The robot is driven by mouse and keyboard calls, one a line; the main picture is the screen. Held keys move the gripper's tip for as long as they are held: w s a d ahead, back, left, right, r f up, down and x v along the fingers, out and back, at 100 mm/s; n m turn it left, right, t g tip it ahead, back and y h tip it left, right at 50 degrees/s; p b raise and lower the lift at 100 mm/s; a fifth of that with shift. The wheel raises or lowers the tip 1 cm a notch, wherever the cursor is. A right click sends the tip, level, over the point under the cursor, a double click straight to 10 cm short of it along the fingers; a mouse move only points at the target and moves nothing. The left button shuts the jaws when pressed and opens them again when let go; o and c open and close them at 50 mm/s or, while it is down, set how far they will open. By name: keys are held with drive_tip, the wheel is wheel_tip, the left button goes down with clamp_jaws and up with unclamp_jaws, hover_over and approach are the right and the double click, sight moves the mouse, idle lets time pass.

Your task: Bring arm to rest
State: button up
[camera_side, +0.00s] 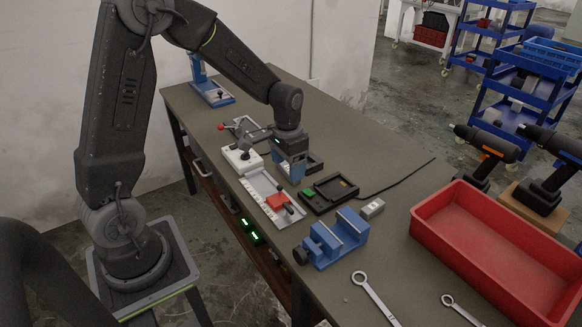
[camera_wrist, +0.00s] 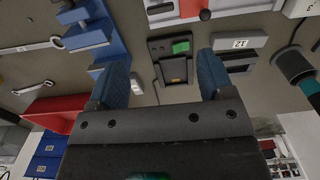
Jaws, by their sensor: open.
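My gripper (camera_side: 292,166) hangs above the bench at the middle, pointing down. In the wrist view its two blue fingers (camera_wrist: 168,84) are spread apart with nothing between them. Below and between them in that view is a black device with a green button (camera_wrist: 180,47). In the side view this black device (camera_side: 325,205) lies to the right of my gripper, apart from it. My arm reaches over the bench from the left.
A white fixture with a red clamp (camera_side: 278,202) lies near the bench's front edge. A blue vise (camera_side: 335,238), a grey block (camera_side: 372,208), wrenches (camera_side: 374,299) and a red bin (camera_side: 500,247) stand to the right. A blue stand (camera_side: 212,93) is at the far end.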

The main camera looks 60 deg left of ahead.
drive_tip(key=s+d+r+t, duration=0.2)
drive_tip(key=s+d+r, duration=0.3)
drive_tip(key=s+r, duration=0.3)
drive_tip(key=s+d+r+t, duration=0.3)
drive_tip(key=s+d+r, duration=0.1)
drive_tip(key=s+r, duration=0.4)
drive_tip(key=shift+s+d+r+t, duration=0.3)
drive_tip(key=shift+s+d, duration=0.1)
drive_tip(key=shift+s, duration=0.5)
